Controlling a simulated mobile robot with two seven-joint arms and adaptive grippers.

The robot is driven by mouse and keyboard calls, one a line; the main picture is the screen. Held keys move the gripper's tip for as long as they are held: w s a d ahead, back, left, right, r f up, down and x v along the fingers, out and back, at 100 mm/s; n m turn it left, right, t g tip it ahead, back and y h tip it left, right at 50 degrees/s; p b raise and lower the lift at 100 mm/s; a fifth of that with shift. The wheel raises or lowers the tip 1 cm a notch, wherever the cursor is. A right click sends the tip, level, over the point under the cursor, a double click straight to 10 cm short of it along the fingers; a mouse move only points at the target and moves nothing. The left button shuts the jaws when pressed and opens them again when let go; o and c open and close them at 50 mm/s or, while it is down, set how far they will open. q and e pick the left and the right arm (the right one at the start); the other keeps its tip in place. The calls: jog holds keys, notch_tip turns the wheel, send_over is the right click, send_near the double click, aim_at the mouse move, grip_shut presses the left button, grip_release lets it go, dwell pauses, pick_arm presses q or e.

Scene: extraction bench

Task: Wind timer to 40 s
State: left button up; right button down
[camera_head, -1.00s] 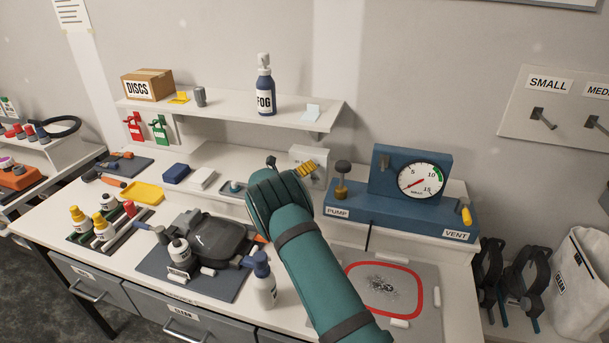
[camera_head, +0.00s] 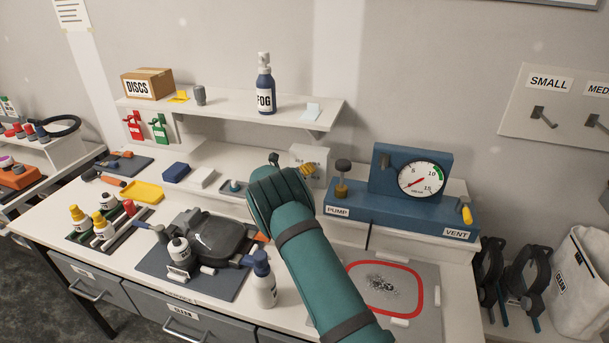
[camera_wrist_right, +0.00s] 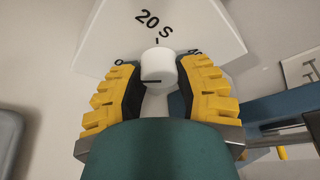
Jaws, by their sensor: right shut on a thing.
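The timer is a white box (camera_head: 309,158) on the bench, left of the blue pump unit and partly hidden by my right arm. The right wrist view shows its pale face (camera_wrist_right: 160,22) with "20 S" at the top and parts of marks at left and right, mostly hidden by the fingers. My right gripper (camera_wrist_right: 158,88) is shut on the knob, one yellow-and-black finger on each side. In the head view the right gripper (camera_head: 302,170) is mostly hidden behind its wrist. My left gripper is not in view.
The blue unit (camera_head: 400,205) with gauge, pump and vent stands close to the right of the timer. A shelf (camera_head: 215,108) with a FOG bottle (camera_head: 265,85) is above. A spray bottle (camera_head: 264,285) and a dark mat (camera_head: 160,262) are left of my arm.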

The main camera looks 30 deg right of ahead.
jog(key=shift+f+m+t+y+b, duration=0.1)
jog(key=shift+m+t+y+b, duration=0.2)
jog(key=shift+m+y+b, duration=0.5)
jog(key=shift+m+t+y+b, duration=0.3)
jog(key=shift+m+t+b, duration=0.1)
jog(key=shift+m+b, duration=1.15)
jog(key=c, duration=0.6)
grip_release()
jog(key=shift+o, duration=0.2)
jog(key=v, duration=1.2)
jog(key=shift+r, duration=0.2)
